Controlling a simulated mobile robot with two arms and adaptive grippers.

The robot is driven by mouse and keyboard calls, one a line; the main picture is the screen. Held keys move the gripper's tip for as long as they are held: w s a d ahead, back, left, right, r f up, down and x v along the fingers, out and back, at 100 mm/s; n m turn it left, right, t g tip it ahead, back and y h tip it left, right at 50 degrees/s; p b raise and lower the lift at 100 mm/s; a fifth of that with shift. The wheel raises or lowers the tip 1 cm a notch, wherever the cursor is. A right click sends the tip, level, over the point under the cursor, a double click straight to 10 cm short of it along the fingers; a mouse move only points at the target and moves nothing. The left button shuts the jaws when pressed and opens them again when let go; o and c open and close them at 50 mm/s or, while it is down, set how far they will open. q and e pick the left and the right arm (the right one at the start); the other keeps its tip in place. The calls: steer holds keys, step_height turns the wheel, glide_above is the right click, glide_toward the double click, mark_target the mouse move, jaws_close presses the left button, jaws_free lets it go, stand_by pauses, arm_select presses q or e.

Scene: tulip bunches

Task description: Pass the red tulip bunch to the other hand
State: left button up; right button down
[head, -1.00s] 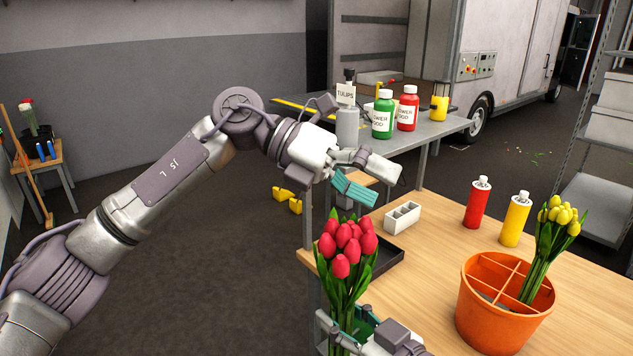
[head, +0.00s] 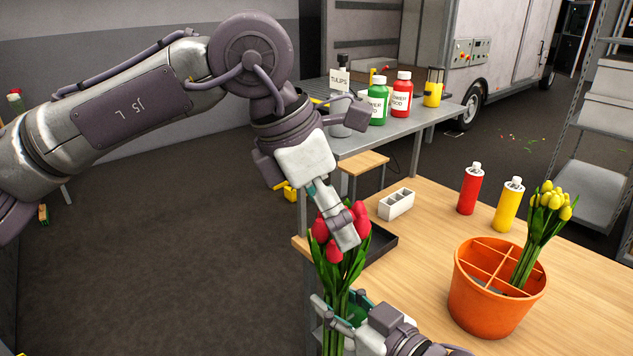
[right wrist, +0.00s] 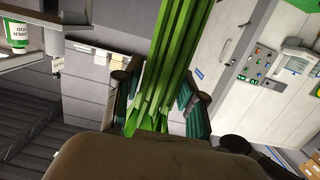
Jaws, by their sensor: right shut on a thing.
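The red tulip bunch (head: 333,250) stands upright near the front left edge of the wooden table. My right gripper (head: 345,309) is shut on its green stems, low on the bunch. The right wrist view shows the stems (right wrist: 172,65) between the two fingers (right wrist: 160,98). My left gripper (head: 335,215) reaches down from above at the red blooms. One finger passes in front of the blooms and hides some of them. Its other finger is hidden, so I cannot tell how far it is open or whether it touches the bunch.
An orange divided pot (head: 485,312) holds a yellow tulip bunch (head: 550,208) at the right. Red (head: 469,188) and yellow (head: 508,205) bottles, a white compartment holder (head: 396,204) and a dark tray (head: 380,243) are on the table. The wood between is clear.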

arm_select(q)
steer(key=shift+x, duration=2.55)
arm_select(e)
steer(key=shift+r, duration=0.1)
arm_select(q)
steer(key=shift+s+d, duration=0.1)
steer(key=c, duration=1)
arm_select(e)
steer(key=shift+r, duration=0.1)
arm_select(q)
steer(key=shift+c, duration=0.3)
arm_select(e)
steer(key=c, duration=0.6)
jaws_free()
